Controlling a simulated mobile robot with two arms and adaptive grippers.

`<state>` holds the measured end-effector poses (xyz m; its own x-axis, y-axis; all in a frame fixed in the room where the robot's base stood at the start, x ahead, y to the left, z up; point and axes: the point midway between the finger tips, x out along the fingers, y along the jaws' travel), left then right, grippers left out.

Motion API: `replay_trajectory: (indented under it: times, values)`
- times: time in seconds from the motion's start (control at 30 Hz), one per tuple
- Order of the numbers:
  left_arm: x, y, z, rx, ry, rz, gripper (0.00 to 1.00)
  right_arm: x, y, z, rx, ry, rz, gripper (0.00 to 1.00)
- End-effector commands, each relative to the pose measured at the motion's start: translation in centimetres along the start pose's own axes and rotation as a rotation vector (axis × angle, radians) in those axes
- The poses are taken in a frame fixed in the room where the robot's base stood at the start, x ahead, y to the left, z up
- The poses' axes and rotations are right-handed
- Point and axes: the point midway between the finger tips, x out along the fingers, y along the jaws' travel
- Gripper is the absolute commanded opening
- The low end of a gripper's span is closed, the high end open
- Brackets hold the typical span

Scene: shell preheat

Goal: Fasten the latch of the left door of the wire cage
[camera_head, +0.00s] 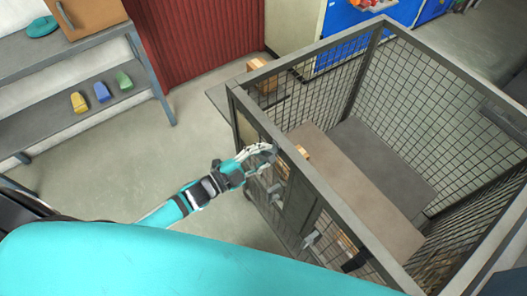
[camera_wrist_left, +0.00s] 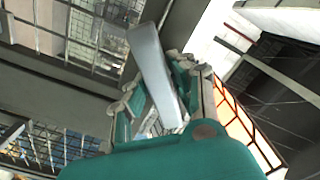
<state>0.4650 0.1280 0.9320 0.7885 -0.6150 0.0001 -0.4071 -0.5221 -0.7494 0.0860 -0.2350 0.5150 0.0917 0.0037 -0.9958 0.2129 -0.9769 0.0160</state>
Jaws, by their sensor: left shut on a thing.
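The wire cage (camera_head: 377,18) has a grey frame, mesh walls and an open top. Its left door (camera_head: 246,130) is in the front face and looks closed, seen at a steep angle. My left gripper (camera_head: 266,154) is at this front face, near the top rail. In the left wrist view, my left gripper (camera_wrist_left: 160,100) is shut on a flat grey metal latch handle (camera_wrist_left: 150,60), which stands tilted between its fingers. Whether the latch is engaged cannot be told. My right gripper is not in view.
Another grey handle (camera_head: 310,240) sticks out lower on the cage front. A brown board (camera_head: 350,180) lies inside the cage. A shelf unit (camera_head: 150,62) with small coloured blocks stands at the left. The floor (camera_head: 130,160) between shelf and cage is clear.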

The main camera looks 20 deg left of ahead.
Motion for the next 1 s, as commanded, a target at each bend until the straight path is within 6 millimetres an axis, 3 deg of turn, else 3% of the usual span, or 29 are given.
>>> replay_trajectory:
  times: [0.6, 1.0]
  values:
    - [-0.1, 0.1, 0.1, -0.573, -0.003, 0.002, 0.0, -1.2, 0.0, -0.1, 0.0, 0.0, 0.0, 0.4]
    - [-0.1, 0.1, 0.1, -0.806, -0.003, 0.002, 0.0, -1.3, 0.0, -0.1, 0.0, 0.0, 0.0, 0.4]
